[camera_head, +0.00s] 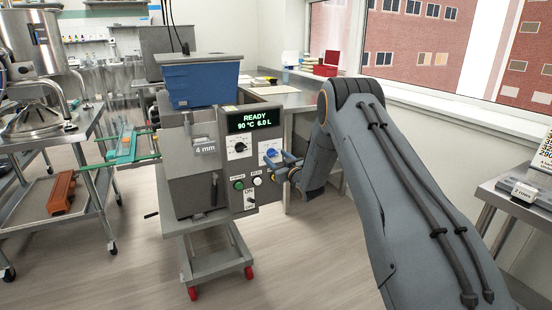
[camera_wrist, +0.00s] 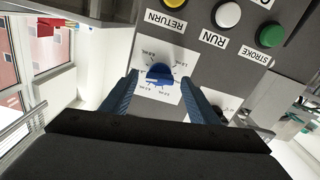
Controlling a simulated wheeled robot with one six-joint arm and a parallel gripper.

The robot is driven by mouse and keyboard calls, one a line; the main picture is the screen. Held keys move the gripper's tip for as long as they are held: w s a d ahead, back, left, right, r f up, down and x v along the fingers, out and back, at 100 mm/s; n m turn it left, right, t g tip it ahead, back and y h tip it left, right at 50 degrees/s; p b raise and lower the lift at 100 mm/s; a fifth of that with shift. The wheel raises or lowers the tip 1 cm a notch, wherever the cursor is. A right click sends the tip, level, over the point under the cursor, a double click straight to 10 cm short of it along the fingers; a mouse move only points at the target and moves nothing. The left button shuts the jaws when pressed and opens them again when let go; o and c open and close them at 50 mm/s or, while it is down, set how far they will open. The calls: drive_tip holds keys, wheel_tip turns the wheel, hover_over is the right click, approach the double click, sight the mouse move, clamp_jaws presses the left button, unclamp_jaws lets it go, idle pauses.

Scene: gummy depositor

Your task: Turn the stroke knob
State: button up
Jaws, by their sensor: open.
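The blue knob (camera_wrist: 160,75) sits on a white dial plate with mL marks in the wrist view. It also shows on the machine's control panel (camera_head: 222,170) in the head view, as a blue knob (camera_head: 271,152) partly behind my gripper (camera_head: 277,162). In the wrist view my gripper (camera_wrist: 160,66) is open, its blue fingers on either side of the knob. A gap shows between each finger and the knob. The knob's lower part and pointer are partly hard to make out. A black knob (camera_head: 239,147) is left of the blue one in the head view.
A display (camera_head: 253,120) reads READY, 90 °C, 6.0 L. Below the knobs are a green button (camera_head: 239,185), a white button (camera_head: 257,181) and an ON switch (camera_head: 251,200). A blue hopper (camera_head: 200,84) tops the machine. A steel table (camera_head: 285,97) stands behind.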

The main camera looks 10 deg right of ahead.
drive_tip(key=shift+w, duration=0.25)
drive_tip(key=c, duration=1.1)
drive_tip(key=shift+o, duration=0.3)
drive_tip(key=n+b, duration=0.3)
drive_tip(key=n, duration=0.1)
drive_tip(key=shift+f+n, duration=0.1)
drive_tip(key=shift+n, duration=0.3)
drive_tip(key=n+b, duration=0.2)
drive_tip(key=n, duration=0.3)
drive_tip(key=shift+n+b, duration=0.3)
drive_tip(key=shift+b, duration=0.1)
